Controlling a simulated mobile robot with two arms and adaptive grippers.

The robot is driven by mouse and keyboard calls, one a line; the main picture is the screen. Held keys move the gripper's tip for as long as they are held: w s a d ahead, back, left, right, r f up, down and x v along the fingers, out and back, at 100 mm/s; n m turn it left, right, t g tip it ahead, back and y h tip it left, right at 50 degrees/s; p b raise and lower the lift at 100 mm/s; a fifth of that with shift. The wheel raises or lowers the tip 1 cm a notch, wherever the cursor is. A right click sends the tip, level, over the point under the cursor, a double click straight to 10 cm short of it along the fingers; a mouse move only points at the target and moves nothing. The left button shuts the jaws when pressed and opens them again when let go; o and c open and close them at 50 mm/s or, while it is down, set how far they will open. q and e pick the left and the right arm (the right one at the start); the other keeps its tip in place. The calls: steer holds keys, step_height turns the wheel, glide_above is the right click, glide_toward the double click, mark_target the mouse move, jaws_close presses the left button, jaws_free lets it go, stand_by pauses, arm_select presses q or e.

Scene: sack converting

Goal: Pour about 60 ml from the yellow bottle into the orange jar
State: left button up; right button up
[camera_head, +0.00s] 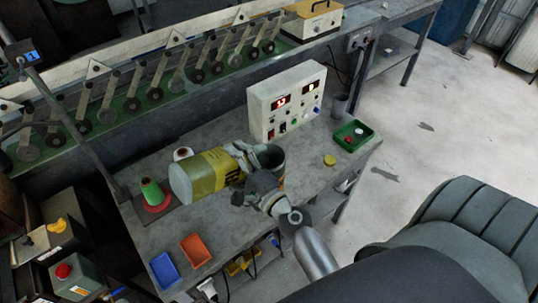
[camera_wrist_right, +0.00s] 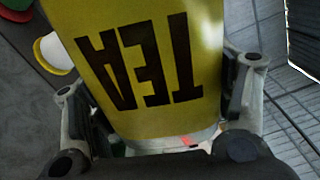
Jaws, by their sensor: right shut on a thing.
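The yellow bottle (camera_head: 200,174) is a clear bottle with a yellow label and black lettering, tipped to nearly horizontal. Its base is to the left and its neck end to the right, by an open grey vessel (camera_head: 270,155). A small orange patch shows low on this vessel, which seems to be the orange jar. My right gripper (camera_head: 246,172) is shut on the bottle. In the right wrist view the label (camera_wrist_right: 150,60) reads TEA upside down, between the two fingers. The bottle mouth and any stream are hidden. My left gripper is not in view.
A white control box (camera_head: 286,101) stands behind the vessel. A green tray (camera_head: 353,136) and a yellow disc (camera_head: 330,160) lie to the right. A green cone on a red base (camera_head: 152,194) stands left. Blue (camera_head: 165,270) and orange (camera_head: 195,250) trays lie at the front.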

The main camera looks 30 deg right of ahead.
steer(key=shift+r, duration=0.1)
steer(key=f+n+b, duration=0.1)
steer(key=b, duration=0.1)
steer(key=f+n+b, duration=0.1)
steer(key=f+b, duration=0.1)
steer(key=shift+s+a+f+n, duration=0.1)
steer(key=shift+a+f+n, duration=0.1)
steer(key=shift+a+n, duration=0.25)
steer(key=shift+n, duration=0.25)
steer(key=shift+f+n+b, duration=0.45)
steer(key=shift+n+b, duration=0.05)
steer(key=shift+b, duration=0.05)
steer(key=shift+f+n, duration=0.2)
steer(key=shift+n, duration=0.1)
steer(key=shift+f+b, duration=0.1)
steer(key=shift+b, duration=0.25)
stand_by(0.4)
